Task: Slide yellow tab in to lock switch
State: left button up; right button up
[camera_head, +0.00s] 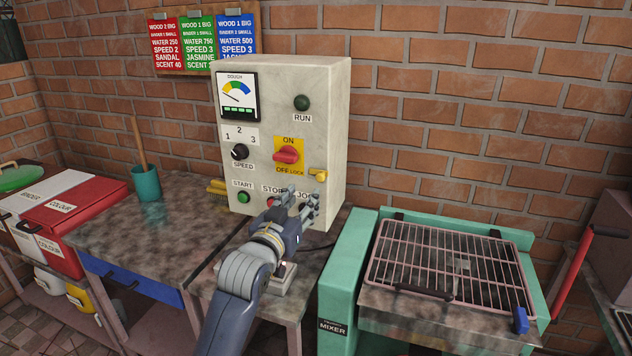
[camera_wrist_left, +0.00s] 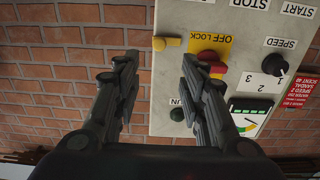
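The yellow lock tab (camera_head: 318,174) sticks out at the right of the yellow ON/OFF plate, beside the LOCK label, on the pale control box (camera_head: 335,120). The red switch knob (camera_head: 287,155) sits on that plate, above and left of the tab. My left gripper (camera_head: 304,197) is open and empty in front of the box, low near the STOP and JOG buttons, which it partly covers. In the upside-down left wrist view, the tab (camera_wrist_left: 167,43) appears between my open fingers (camera_wrist_left: 157,62), and the red knob (camera_wrist_left: 212,67) is partly behind one finger. No contact with the tab is visible.
The box stands on a dark stained table (camera_head: 160,235) with a teal cup (camera_head: 146,183) at left. A green mixer with a wire grate (camera_head: 450,262) is at right. A brick wall is behind. Coloured recipe cards (camera_head: 199,43) hang above.

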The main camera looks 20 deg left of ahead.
aim_at(319, 178)
pick_arm(q)
jog(key=w, duration=0.3)
jog(key=w+p, duration=0.1)
jog(key=w, duration=0.6)
jog(key=shift+w+d+f, duration=0.15)
jog(key=shift+w+d, duration=0.1)
jog(key=shift+c, duration=0.5)
grip_shut()
